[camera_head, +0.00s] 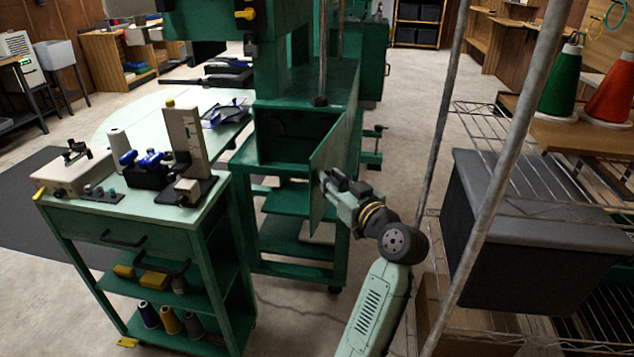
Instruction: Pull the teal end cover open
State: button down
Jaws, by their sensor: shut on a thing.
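The teal end cover (325,168) is a flat dark green-teal panel on the near end of the green machine (340,95). It stands swung out at an angle toward me, with the dark box opening (285,138) showing to its left. My gripper (328,183) is at the right face of the cover, near its outer edge, and is shut on the cover. The exact hold of the fingertips is too small to see clearly.
A green cart (140,228) with tools and a drawer stands to the left. A wire rack (535,200) with a dark grey bin (535,225) and metal posts stands close on the right of my arm. Bare concrete floor lies between cart and rack.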

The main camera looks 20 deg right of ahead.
jog(key=d, duration=0.3)
jog(key=shift+s+d+r, duration=0.1)
jog(key=shift+s+r, duration=0.25)
jog(key=shift+r, duration=0.05)
jog(key=c, duration=1.5)
grip_release()
jog(key=shift+d+f, duration=0.1)
jog(key=shift+o, duration=0.5)
jog(key=shift+w+d+f, duration=0.1)
jog(key=shift+d, duration=0.05)
jog(key=shift+a, duration=0.45)
jog(key=s, duration=1.2)
jog(key=shift+d+f, duration=0.15)
jog(key=shift+d, duration=0.3)
